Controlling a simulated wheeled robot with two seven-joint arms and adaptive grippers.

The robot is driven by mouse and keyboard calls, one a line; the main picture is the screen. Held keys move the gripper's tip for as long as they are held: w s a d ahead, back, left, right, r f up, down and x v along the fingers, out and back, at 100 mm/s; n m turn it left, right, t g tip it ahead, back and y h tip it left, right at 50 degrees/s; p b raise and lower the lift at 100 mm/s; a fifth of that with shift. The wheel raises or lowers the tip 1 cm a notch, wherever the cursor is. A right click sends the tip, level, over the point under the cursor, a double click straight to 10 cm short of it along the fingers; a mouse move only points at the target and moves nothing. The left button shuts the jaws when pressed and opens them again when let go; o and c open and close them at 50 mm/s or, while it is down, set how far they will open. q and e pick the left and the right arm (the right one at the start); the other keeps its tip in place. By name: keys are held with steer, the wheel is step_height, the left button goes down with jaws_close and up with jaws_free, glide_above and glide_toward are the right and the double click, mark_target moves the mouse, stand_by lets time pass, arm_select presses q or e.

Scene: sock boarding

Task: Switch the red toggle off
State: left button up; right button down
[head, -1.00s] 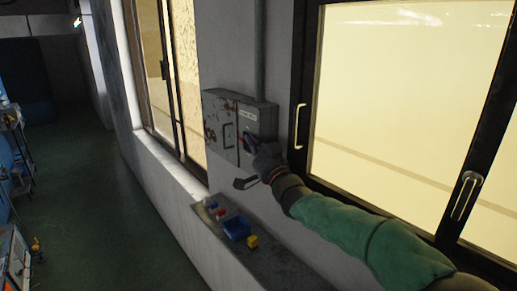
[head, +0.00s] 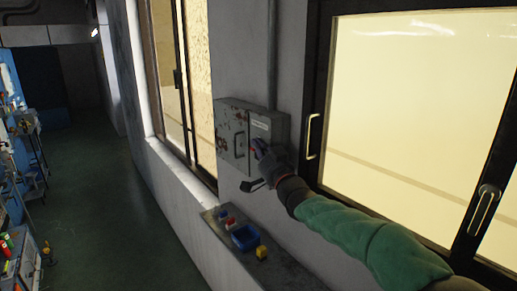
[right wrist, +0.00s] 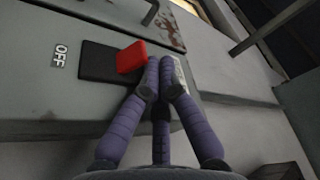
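The red toggle (right wrist: 131,57) sits on a black base plate (right wrist: 105,62) on a grey box face in the right wrist view. It lies at the end of the plate away from a white OFF label (right wrist: 60,56). My right gripper (right wrist: 160,72) has its purple fingers together, tips right beside the toggle; the toggle is not between them. I cannot tell whether they touch it. In the head view, my right gripper (head: 262,152) is at the front of the wall-mounted grey box (head: 232,138) and hides most of the toggle area. My left gripper is not in view.
A dark-framed window (head: 405,110) is right of the box. Cluttered shelving (head: 25,150) stands far left, with open floor (head: 110,220) between.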

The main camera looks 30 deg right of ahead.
steer(key=shift+a+f+n+b, duration=0.1)
steer(key=shift+f+n+b, duration=0.05)
steer(key=shift+n+b, duration=0.35)
steer(key=s+f+n+y+b, duration=0.2)
steer(key=s+f+b, duration=0.3)
steer(key=s, duration=0.6)
steer(key=shift+s+a+f+n, duration=0.15)
steer(key=shift+a+f+n, duration=0.15)
steer(key=shift+n, duration=0.6)
steer(key=shift+r, duration=0.1)
stand_by(0.3)
steer(key=shift+a, duration=0.1)
